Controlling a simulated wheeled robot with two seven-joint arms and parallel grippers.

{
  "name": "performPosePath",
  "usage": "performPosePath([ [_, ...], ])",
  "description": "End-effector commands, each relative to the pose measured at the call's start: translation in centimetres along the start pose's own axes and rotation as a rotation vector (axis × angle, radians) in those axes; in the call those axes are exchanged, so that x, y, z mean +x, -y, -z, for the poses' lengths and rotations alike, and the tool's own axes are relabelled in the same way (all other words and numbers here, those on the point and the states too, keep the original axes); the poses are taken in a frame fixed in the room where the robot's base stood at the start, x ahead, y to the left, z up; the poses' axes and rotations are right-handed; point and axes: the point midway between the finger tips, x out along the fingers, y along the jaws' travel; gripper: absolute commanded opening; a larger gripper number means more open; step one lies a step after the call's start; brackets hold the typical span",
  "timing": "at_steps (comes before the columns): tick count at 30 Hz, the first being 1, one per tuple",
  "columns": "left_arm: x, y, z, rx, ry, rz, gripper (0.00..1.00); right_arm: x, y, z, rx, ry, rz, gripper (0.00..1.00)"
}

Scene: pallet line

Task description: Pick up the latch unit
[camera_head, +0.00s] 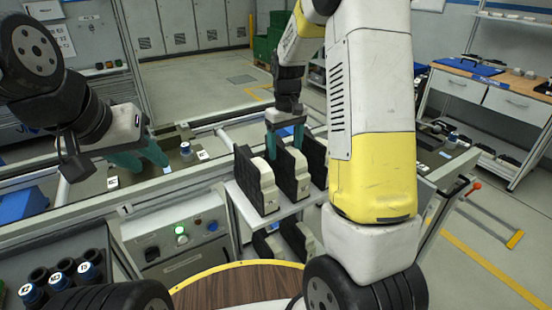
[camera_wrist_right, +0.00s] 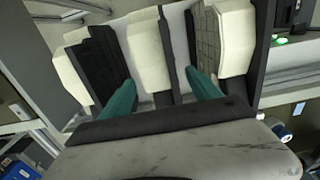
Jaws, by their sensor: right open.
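Several cream-and-black latch units stand upright in a row on a small white shelf. The middle latch unit (camera_head: 291,176) is under my right gripper (camera_head: 284,140), which points down and is open. In the right wrist view the two teal fingers of the right gripper (camera_wrist_right: 162,95) lie on either side of the middle cream block (camera_wrist_right: 149,48); contact cannot be told. Another latch unit (camera_head: 264,186) stands to the left; one to the right is partly hidden by my arm. My left gripper (camera_head: 155,167) is open and empty at the left, away from the units.
A control box (camera_head: 176,238) with a lit green button is left of the shelf. More units (camera_head: 268,246) stand on a lower level. Black cylinders with blue caps (camera_head: 62,272) sit at lower left. A metal frame rail (camera_head: 213,172) runs behind. A workbench (camera_head: 490,92) stands far right.

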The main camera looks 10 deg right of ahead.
Motion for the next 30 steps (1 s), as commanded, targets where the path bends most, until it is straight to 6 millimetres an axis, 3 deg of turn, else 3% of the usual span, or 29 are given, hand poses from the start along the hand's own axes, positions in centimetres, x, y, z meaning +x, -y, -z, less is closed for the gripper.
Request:
performPosePath([
  [4,0.00,0.00,0.00,0.000,0.000,0.000,0.36,1.24,-0.03,-0.04,0.001,0.000,0.000,0.72],
  [11,0.00,0.00,0.00,0.000,0.000,0.000,0.36,1.30,-0.04,-0.01,0.001,-0.002,0.000,0.70],
  [21,-0.01,0.00,0.00,0.000,0.000,0.000,0.36,1.26,-0.03,0.00,0.001,-0.002,0.000,0.03],
  [30,0.00,0.00,0.00,0.000,0.000,0.000,0.36,1.21,-0.03,0.03,0.001,-0.003,0.000,0.00],
])
